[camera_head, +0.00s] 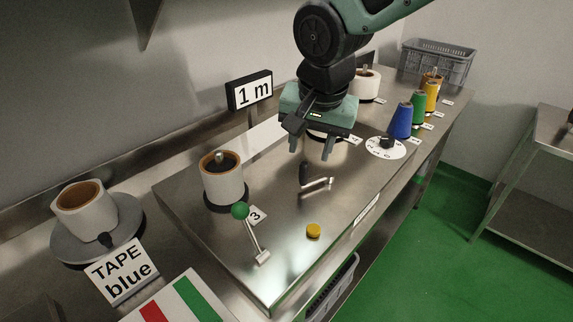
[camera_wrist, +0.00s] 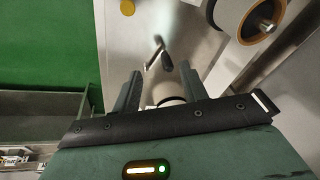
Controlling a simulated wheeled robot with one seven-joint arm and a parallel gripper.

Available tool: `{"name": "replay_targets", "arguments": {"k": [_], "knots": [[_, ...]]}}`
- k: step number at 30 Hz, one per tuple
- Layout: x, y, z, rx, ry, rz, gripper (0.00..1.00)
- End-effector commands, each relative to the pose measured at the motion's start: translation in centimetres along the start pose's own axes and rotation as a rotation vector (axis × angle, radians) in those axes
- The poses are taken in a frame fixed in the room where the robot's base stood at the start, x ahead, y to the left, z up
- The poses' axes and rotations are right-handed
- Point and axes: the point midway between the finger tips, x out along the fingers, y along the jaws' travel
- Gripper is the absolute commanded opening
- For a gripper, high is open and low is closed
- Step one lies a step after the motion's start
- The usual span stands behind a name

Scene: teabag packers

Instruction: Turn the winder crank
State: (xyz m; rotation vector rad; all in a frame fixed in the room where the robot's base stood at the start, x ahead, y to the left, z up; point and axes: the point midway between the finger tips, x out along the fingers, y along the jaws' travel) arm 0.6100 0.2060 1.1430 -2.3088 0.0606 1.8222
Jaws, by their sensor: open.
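The winder crank (camera_head: 318,184) is a bent metal arm with an upright black handle (camera_head: 305,173), on the steel bench top in front of the spools. My gripper (camera_head: 310,151) is open, with its fingers pointing down above the crank. In the head view the fingertips appear just above the handle, apart from it. In the wrist view the crank's metal arm (camera_wrist: 153,59) and black handle (camera_wrist: 167,62) lie just beyond my open fingertips (camera_wrist: 160,73). Nothing is between the fingers.
A lever with a green ball (camera_head: 240,210) and a spool (camera_head: 223,181) stand left of the crank. A yellow button (camera_head: 313,231) is in front. A white dial (camera_head: 386,148) and blue, green and yellow cones (camera_head: 400,122) are to the right. A "1 m" sign (camera_head: 250,91) stands behind.

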Motion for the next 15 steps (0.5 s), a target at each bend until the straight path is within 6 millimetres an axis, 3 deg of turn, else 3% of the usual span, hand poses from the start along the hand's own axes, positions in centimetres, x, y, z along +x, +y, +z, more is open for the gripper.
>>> {"name": "replay_targets", "arguments": {"k": [3,8,15], "knots": [[-1.5,-0.2,-1.5,-0.119,0.099,0.048,0.43],[-2.1,-0.2,-2.6,-0.182,0.157,0.078,0.43],[0.7,0.1,-3.1,-0.186,0.156,0.085,0.43]]}}
